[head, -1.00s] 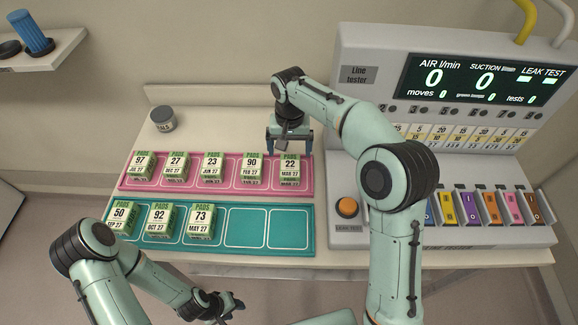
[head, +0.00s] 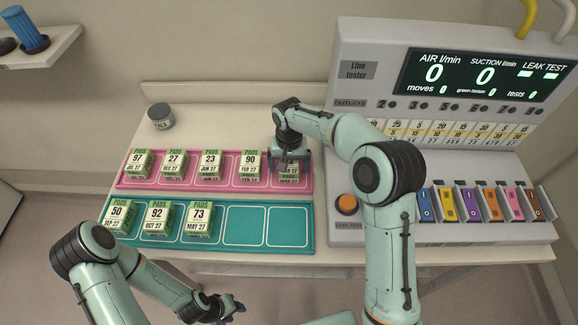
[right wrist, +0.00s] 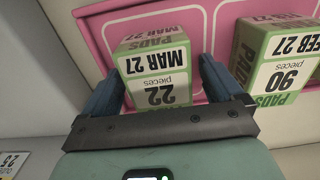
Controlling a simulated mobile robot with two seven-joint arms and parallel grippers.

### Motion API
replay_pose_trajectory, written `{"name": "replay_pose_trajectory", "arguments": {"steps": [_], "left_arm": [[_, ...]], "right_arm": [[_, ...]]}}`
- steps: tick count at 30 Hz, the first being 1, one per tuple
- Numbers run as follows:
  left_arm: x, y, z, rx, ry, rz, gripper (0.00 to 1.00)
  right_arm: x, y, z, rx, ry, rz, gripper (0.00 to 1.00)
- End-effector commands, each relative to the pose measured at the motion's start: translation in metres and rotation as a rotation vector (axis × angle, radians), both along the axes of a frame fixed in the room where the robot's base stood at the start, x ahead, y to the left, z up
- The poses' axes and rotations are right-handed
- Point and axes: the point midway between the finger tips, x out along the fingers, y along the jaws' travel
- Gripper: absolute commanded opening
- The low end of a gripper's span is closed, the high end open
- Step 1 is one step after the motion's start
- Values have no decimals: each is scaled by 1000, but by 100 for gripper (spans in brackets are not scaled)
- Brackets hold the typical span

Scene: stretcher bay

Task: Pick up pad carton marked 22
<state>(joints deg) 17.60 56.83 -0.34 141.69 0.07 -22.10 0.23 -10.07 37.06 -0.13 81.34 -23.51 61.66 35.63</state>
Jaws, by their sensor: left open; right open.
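The pad carton marked 22 (right wrist: 157,75) is a green and white box on the pink tray (right wrist: 205,15). In the right wrist view it stands between the two blue fingers of my right gripper (right wrist: 160,85), which is open around it. In the head view my right gripper (head: 289,162) is over the right end of the pink tray and hides most of carton 22 (head: 289,173). My left gripper (head: 228,308) is open and empty, low in front of the table.
Carton 90 (right wrist: 278,65) stands close beside carton 22. Cartons 97, 27 and 23 (head: 209,163) fill the pink tray further left. The teal tray (head: 245,226) holds cartons 50, 92 and 73, with two bare places at right. The line tester (head: 435,150) stands at right.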

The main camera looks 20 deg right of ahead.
Motion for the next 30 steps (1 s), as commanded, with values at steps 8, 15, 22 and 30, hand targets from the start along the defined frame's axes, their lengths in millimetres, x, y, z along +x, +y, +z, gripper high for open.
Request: {"name": "replay_pose_trajectory", "arguments": {"steps": [8,15,22,30], "left_arm": [[0,0,0,0,0,0,43],[0,0,0,0,0,0,43],[3,0,3,0,-3,0,43],[13,0,11,0,-15,0,43]], "right_arm": [[0,0,1,1,-1,0,31],[0,0,2,1,-1,0,31],[1,0,21,1,-3,0,31],[3,0,79,1,-10,-1,31]]}}
